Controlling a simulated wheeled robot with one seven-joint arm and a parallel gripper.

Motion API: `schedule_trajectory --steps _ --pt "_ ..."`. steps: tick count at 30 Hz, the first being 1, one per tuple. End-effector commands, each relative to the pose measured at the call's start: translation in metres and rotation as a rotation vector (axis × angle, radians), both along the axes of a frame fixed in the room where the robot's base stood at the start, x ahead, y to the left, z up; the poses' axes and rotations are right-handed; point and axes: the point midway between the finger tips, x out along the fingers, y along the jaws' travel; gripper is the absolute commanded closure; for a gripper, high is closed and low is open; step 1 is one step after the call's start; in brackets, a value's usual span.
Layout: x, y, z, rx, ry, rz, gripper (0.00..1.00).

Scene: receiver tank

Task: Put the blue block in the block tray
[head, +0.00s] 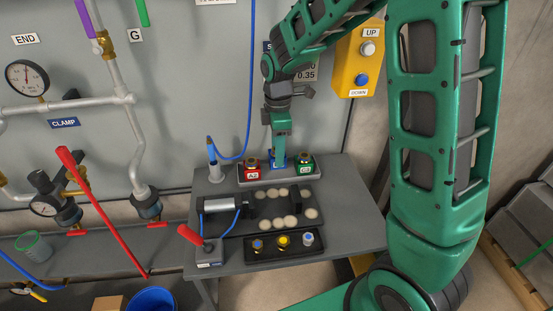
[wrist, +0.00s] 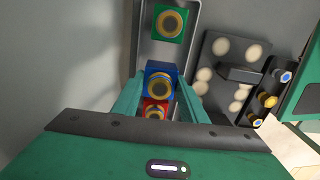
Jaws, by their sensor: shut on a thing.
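The blue block (head: 278,155) is between the fingers of my gripper (head: 279,149), at the block tray (head: 280,182). In the wrist view, the blue block (wrist: 153,70) has a brass ring on top, and my gripper (wrist: 158,88) is shut on its sides. The grey tray (wrist: 148,35) lies below it in that view. The red block (head: 252,170) and green block (head: 304,167) sit in the tray, one to each side of the blue block. I cannot tell whether the blue block touches the tray floor.
In front of the tray are a dark fixture with several pale discs (head: 291,222) and a black tray with several fittings (head: 259,257). A red-handled lever (head: 190,236) stands at the bench's front left. The bench's right side (head: 350,215) is clear.

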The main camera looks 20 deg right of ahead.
Motion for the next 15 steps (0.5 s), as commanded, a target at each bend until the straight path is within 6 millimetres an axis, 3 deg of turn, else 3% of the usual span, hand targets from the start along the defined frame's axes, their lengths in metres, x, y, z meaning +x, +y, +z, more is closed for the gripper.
schedule_trajectory --steps 6,15 --pt "-0.001 0.000 -0.029 0.000 0.003 -0.001 0.92" --pt "0.000 0.000 -0.032 0.000 0.000 -0.001 0.92"
